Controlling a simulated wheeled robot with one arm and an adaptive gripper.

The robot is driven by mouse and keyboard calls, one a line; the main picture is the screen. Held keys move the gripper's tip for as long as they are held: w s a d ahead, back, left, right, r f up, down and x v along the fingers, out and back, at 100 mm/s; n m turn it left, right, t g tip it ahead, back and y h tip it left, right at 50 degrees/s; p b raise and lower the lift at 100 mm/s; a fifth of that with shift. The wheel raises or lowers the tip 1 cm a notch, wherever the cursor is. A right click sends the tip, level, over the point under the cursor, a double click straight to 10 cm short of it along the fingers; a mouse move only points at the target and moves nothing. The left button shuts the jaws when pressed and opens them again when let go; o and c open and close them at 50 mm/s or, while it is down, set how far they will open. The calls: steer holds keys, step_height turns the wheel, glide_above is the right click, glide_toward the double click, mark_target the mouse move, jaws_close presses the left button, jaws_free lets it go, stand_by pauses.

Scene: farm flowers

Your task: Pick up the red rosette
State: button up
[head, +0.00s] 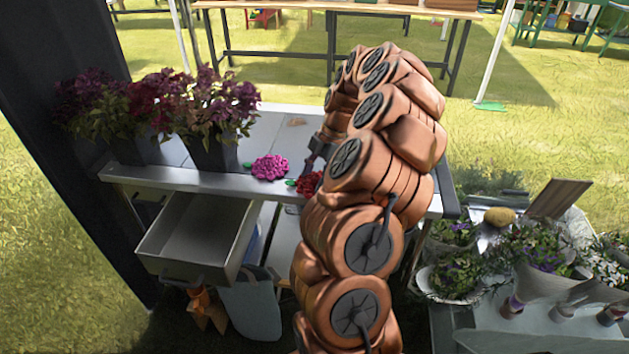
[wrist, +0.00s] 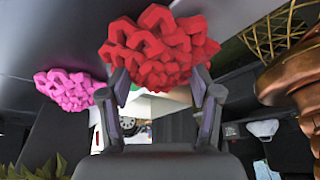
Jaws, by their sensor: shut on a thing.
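The red rosette (head: 309,183) is at the front edge of the metal table in the head view, partly hidden by my arm. In the wrist view the red rosette (wrist: 160,48) fills the top middle, between and beyond my fingertips. My gripper (wrist: 158,88) is shut on it, with one dark finger on each side. In the head view my gripper (head: 318,160) is mostly hidden behind my arm. I cannot tell whether the rosette still touches the table.
A pink rosette (head: 270,167) lies on the metal table (head: 180,177) just left of the red one. Pots of dark purple flowers (head: 210,110) stand at the table's left. An open, empty drawer (head: 200,232) juts out below. Potted plants (head: 545,250) crowd the right.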

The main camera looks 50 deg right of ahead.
mark_target(311, 178)
steer(key=shift+r+b, duration=0.4)
steer(key=shift+r, duration=1.05)
steer(key=shift+s+r, duration=0.1)
steer(key=shift+r, duration=0.05)
steer(key=s+a+r+b, duration=0.1)
steer(key=s+a+b, duration=0.2)
steer(key=s, duration=1.2)
steer(key=shift+a+r, duration=0.25)
steer(key=shift+a, duration=0.45)
steer(key=shift+s, duration=0.1)
